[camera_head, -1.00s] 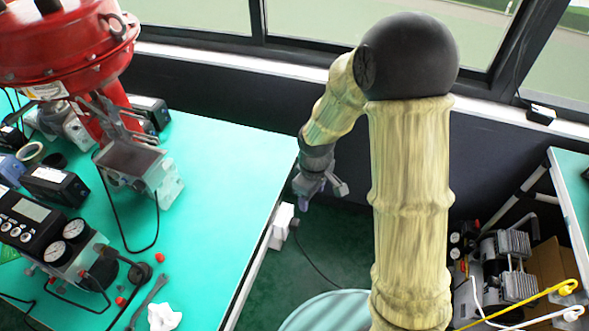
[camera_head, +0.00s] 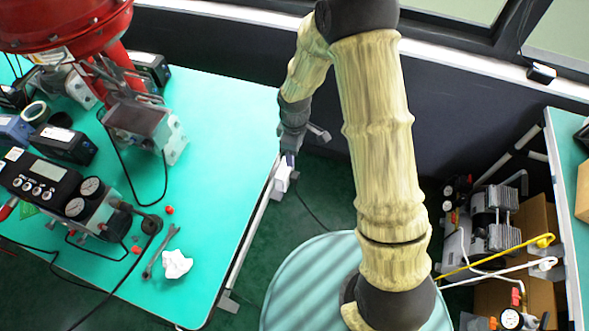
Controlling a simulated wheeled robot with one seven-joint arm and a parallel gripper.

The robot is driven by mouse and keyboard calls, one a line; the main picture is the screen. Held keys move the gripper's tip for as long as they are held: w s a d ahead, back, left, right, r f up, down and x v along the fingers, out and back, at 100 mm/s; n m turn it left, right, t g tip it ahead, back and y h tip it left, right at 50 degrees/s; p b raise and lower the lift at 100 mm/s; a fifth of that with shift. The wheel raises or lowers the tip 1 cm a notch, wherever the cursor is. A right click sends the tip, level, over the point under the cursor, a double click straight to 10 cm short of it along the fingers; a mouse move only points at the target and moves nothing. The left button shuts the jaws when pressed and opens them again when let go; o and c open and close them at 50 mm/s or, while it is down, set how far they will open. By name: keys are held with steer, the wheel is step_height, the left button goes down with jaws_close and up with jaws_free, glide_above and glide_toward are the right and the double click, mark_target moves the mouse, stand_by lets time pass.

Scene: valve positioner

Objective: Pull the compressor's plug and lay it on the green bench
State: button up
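A white socket box (camera_head: 283,177) is fixed at the right edge of the green bench (camera_head: 215,130). A dark cord (camera_head: 313,211) runs from beside the box down to the floor. The plug is too small and too hidden to make out clearly at the box. My gripper (camera_head: 290,158) points down just above the box, very close to it or touching. Its fingers are small and partly hidden, so I cannot tell whether they are open or hold anything. The compressor (camera_head: 492,215) stands on the floor at the right.
The bench carries a red valve actuator (camera_head: 65,30), a positioner with gauges (camera_head: 60,195), a wrench (camera_head: 160,250) and crumpled white paper (camera_head: 176,265). The bench's middle and right part is bare. A second bench (camera_head: 563,180) stands at right; yellow and white hoses (camera_head: 500,258) cross beneath it.

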mark_target(295, 175)
step_height(295, 175, down, 14)
steer(key=shift+f, duration=0.2)
stand_by(0.4)
jaws_close()
stand_by(0.3)
steer(key=shift+s+d, duration=0.2)
steer(key=shift+d, duration=0.3)
steer(key=shift+s+d, duration=0.15)
steer(key=shift+d, duration=0.35)
stand_by(1.0)
steer(key=shift+s+d+p, duration=0.2)
steer(key=shift+s+d, duration=0.15)
steer(key=shift+d, duration=0.6)
steer(key=shift+s+d+p, duration=0.2)
steer(key=shift+s+d, duration=0.1)
steer(key=shift+d, duration=0.6)
